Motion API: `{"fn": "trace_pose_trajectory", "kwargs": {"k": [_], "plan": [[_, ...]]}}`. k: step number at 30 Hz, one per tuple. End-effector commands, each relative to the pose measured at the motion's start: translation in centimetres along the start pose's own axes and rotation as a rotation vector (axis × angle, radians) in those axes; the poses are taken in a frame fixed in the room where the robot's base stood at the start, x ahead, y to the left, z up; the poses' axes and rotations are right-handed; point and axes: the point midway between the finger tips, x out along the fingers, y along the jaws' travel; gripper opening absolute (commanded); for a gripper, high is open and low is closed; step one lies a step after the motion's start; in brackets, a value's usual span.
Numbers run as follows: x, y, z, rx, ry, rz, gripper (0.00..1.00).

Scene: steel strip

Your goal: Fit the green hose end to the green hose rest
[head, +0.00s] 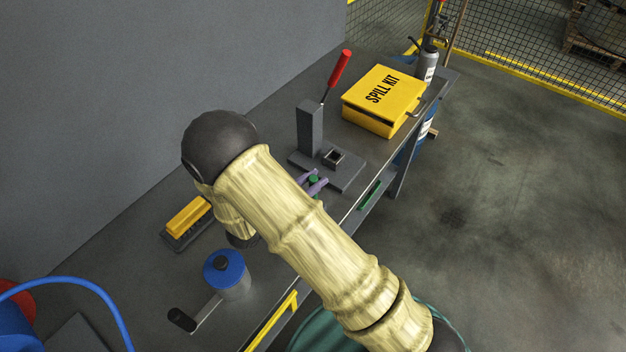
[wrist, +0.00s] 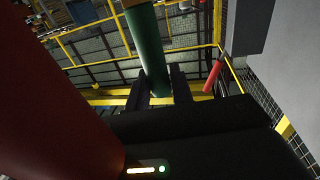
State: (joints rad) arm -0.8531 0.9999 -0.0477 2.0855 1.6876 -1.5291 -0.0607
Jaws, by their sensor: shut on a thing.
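My gripper (head: 313,184) is low over the bench near its front edge, just in front of the lever press, and is partly hidden by my arm. It is shut on the green hose end (head: 314,179), which shows as a small green piece between the purple-grey fingers. In the wrist view, a green cylinder (wrist: 148,48) lies between the two dark fingers (wrist: 161,90). A green strip (head: 369,196) is on the bench's front edge, right of my gripper; I cannot tell whether it is the green hose rest. No other green rest is clear.
The press base (head: 348,176) with its upright and red lever (head: 340,68) stands close behind my gripper. A yellow spill kit box (head: 383,98) is farther back. A blue-topped crank drum (head: 224,272) and a yellow block (head: 188,216) stand left. Open floor lies right.

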Motion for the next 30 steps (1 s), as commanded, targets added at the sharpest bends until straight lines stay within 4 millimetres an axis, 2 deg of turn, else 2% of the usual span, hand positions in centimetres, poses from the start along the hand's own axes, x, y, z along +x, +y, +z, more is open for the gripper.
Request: {"fn": "trace_pose_trajectory", "kwargs": {"k": [15,30], "plan": [[0.01,-0.01,0.61,0.0,0.0,0.0,0.0],[0.0,0.0,0.01,0.0,0.0,0.0,0.0]]}}
